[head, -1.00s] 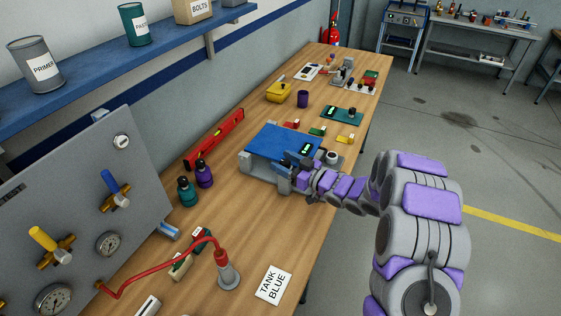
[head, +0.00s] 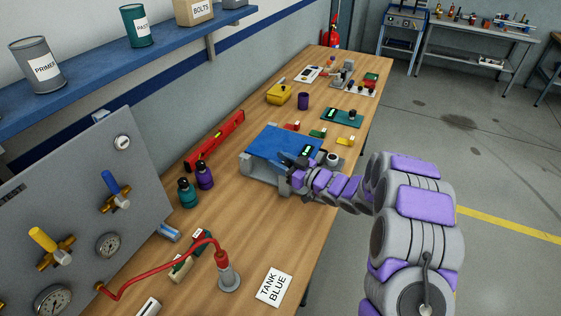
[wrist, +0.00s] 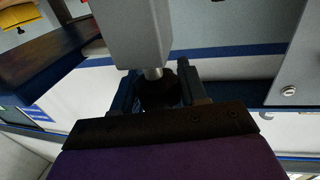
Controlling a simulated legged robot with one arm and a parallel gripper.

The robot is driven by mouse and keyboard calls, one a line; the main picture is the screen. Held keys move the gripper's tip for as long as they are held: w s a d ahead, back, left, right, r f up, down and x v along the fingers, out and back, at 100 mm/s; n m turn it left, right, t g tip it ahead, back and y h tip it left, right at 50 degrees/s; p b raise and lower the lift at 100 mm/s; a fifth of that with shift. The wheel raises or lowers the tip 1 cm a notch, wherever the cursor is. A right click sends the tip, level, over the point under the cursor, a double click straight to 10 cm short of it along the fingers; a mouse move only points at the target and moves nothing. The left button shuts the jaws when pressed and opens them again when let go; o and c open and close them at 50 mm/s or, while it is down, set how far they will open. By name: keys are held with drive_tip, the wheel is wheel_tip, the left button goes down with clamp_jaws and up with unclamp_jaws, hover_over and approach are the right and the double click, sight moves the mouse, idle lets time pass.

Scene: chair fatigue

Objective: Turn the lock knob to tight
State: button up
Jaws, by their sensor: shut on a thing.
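The lock knob (wrist: 158,92) is a dark round knob on a short metal shaft below a grey block (wrist: 131,35) in the wrist view. My gripper (wrist: 160,97) has a finger on each side of the knob and is shut on it. In the head view my gripper (head: 297,172) is at the front side of the blue-topped grey fixture (head: 272,141) on the bench. The knob is hidden there behind the gripper and wrist. I cannot tell how far the knob is turned.
The wooden bench (head: 225,225) holds a red level (head: 215,140), two small bottles (head: 204,175), a red-hosed nozzle (head: 228,275) and a "TANK BLUE" card (head: 274,287). A grey gauge panel (head: 85,215) stands at left. The floor right of the bench is open.

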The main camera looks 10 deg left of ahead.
drive_tip(key=shift+c, duration=0.6)
